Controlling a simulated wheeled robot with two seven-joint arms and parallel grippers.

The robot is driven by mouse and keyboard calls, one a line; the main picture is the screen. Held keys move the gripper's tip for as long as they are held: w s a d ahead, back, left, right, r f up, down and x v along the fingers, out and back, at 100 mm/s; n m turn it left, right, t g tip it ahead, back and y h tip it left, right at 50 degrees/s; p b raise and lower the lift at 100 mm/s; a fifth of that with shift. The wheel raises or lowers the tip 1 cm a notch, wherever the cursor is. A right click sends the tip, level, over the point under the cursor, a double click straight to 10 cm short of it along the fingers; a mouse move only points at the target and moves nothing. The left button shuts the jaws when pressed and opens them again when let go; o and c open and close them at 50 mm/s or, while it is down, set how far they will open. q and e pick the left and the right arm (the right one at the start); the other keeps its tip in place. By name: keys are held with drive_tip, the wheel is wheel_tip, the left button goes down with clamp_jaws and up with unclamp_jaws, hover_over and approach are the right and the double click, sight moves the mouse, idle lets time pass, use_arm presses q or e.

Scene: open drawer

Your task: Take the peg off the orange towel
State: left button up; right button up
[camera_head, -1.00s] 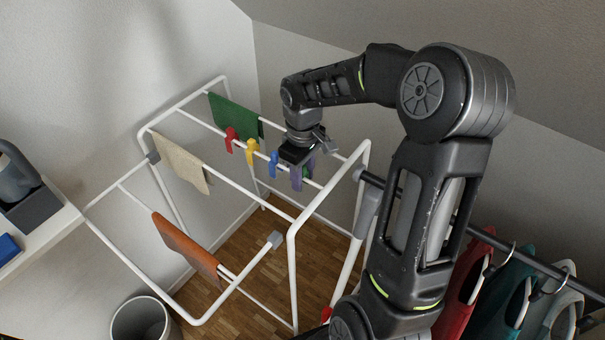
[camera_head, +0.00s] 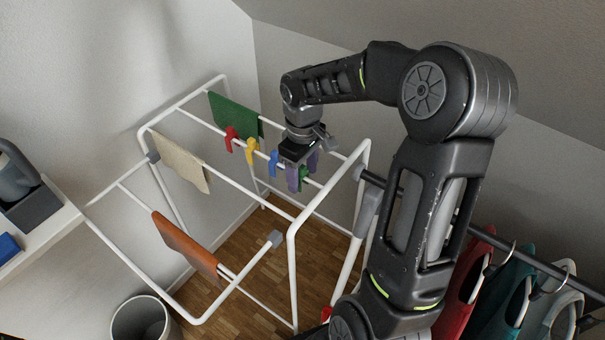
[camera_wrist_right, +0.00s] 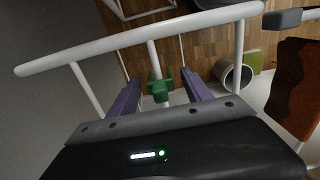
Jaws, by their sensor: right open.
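The orange towel (camera_head: 185,246) hangs over a low rail on the left wing of the white drying rack. Part of it shows at the right of the right wrist view (camera_wrist_right: 297,85). I can make out no peg on its visible part. My right gripper (camera_head: 303,170) is open over the rack's upper rail, its two purple fingers on either side of a green peg (camera_wrist_right: 160,88). The peg sits on the rail between the fingers, apart from both in the wrist view. The left gripper is not in view.
A red peg (camera_head: 231,138), a yellow peg (camera_head: 252,150) and a blue peg (camera_head: 273,162) sit along the same rail. A green towel (camera_head: 234,115) and a beige towel (camera_head: 181,162) hang on the rack. A bin (camera_head: 141,320) stands below; hung clothes (camera_head: 468,282) are at the right.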

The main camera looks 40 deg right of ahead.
wheel_tip(320, 180, up, 7)
drive_tip(key=shift+r, duration=0.15)
idle(0.6)
